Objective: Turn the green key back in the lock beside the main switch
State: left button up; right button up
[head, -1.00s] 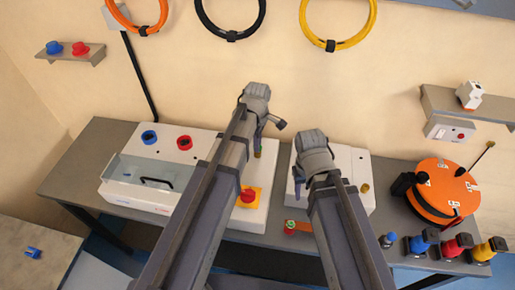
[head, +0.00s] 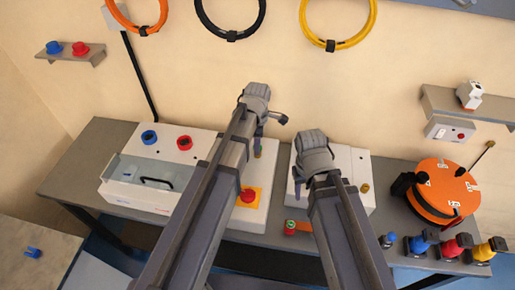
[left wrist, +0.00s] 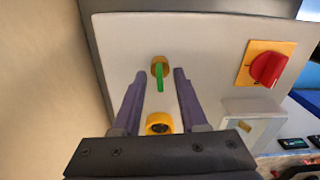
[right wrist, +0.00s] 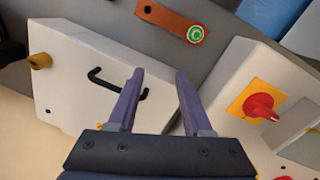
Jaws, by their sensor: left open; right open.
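The green key (left wrist: 160,77) sits in a brass lock (left wrist: 159,62) on the white panel (left wrist: 212,52) in the left wrist view. Its bow stands upright in that picture. The main switch (left wrist: 267,67), a red knob on a yellow plate, is to its right; it also shows in the head view (head: 248,195). A second yellow lock (left wrist: 159,123) with a dark centre lies below the key. My left gripper (left wrist: 160,74) is open, with one finger on each side of the key and gaps visible. My right gripper (right wrist: 158,75) is open and empty above the neighbouring white box (right wrist: 85,85).
The white box carries a black handle (right wrist: 118,84) and a brass knob (right wrist: 40,61). A brown tag with a green disc (right wrist: 194,33) lies on the bench. An orange reel (head: 440,190) and several coloured items stand at the right. My arms cover the bench's middle.

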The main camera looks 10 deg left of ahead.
pick_arm(q)
notch_tip(320, 180, up, 8)
jog(key=p, duration=0.8)
jog(key=shift+f, duration=0.1)
